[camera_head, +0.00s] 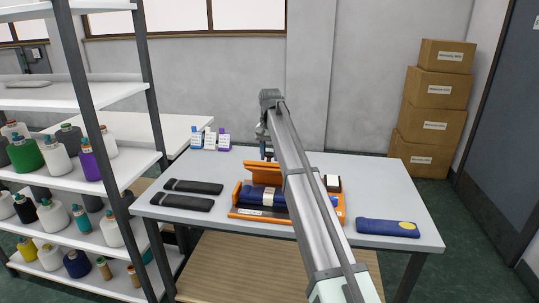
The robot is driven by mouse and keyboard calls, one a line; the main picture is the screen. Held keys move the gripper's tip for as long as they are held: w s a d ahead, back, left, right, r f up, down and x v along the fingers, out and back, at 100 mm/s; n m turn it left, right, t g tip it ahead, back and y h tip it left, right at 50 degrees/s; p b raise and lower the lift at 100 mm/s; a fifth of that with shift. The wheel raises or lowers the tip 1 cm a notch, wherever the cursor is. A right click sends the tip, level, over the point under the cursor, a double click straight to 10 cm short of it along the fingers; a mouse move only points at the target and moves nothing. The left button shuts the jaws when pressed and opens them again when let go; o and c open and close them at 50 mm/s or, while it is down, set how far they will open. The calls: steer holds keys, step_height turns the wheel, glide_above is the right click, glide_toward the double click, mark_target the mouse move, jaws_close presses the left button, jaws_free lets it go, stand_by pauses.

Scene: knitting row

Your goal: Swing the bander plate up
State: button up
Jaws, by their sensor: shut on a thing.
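The orange bander (233,212) stands in the middle of the grey table. Its orange plate (262,173) stands tilted up at the back of the bander, partly behind my arm. A dark blue folded knit (262,197) with a pale band around it lies in the bander. My gripper (267,156) is at the upper edge of the plate and is shut on it. The fingertips are small and partly hidden by my own arm.
Two dark folded pieces (190,203) lie left of the bander. A blue piece with a yellow patch (388,227) lies at the front right. A yarn shelf (75,205) is left; stacked boxes (428,118) are back right.

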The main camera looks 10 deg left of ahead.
steer(key=shift+w, duration=0.25)
steer(key=shift+w+r+g, duration=0.4)
steer(key=shift+w, duration=0.35)
steer(key=shift+w+r+g, duration=0.35)
steer(key=shift+w+g, duration=0.05)
steer(key=shift+w, duration=0.3)
steer(key=shift+o, duration=0.3)
steer(key=shift+w+r, duration=0.25)
steer(key=shift+w, duration=0.5)
steer(key=shift+w+r, duration=0.25)
steer(key=shift+w, duration=0.45)
steer(key=shift+w+r, duration=0.1)
steer(key=shift+r, duration=0.1)
